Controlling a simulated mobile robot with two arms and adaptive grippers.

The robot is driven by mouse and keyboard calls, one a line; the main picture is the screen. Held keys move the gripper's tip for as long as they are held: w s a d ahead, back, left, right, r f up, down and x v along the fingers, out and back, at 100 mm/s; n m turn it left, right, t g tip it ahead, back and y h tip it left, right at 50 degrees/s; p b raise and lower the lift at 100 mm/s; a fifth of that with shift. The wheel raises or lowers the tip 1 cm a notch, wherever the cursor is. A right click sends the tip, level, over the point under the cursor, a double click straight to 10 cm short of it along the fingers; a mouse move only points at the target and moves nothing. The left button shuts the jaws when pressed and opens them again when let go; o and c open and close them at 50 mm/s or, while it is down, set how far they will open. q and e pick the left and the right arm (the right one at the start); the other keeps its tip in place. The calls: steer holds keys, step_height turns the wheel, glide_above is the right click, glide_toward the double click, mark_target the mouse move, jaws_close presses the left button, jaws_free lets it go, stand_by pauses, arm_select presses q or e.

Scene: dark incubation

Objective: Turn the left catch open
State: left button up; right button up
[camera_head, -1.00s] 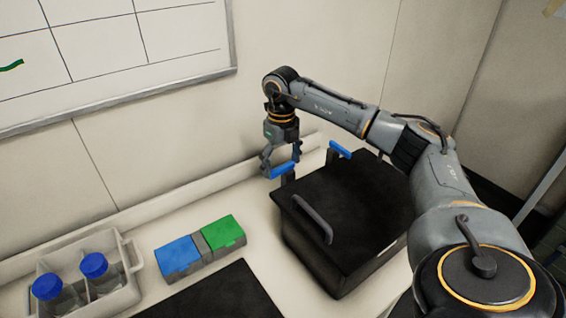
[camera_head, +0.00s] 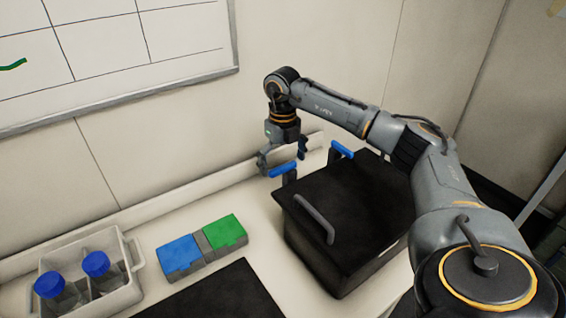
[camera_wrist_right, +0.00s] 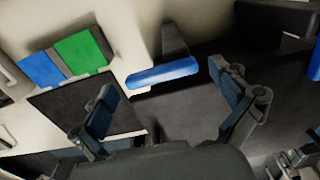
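The black box (camera_head: 357,208) stands shut on the bench, with a grey handle on its lid. The left catch (camera_head: 284,170) is a blue bar on a dark post at the box's back left; it also shows in the right wrist view (camera_wrist_right: 162,73). The right catch (camera_head: 341,149), also blue, is farther right along the back edge. My right gripper (camera_head: 282,160) points down at the left catch, open, with one finger toward each end of the bar. In the wrist view the bar lies between the fingertips (camera_wrist_right: 163,82), with gaps at both ends. My left gripper is out of view.
A blue and green block (camera_head: 202,250) lies on the bench left of the box. A pale rack (camera_head: 131,284) with two blue-capped bottles is at the far left. A black mat (camera_head: 225,295) lies in front. The wall stands close behind the box.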

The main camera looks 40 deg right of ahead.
mark_target(283, 166)
steer(key=shift+r, duration=0.15)
step_height(283, 166, up, 12)
stand_by(0.6)
steer(key=shift+f, duration=0.2)
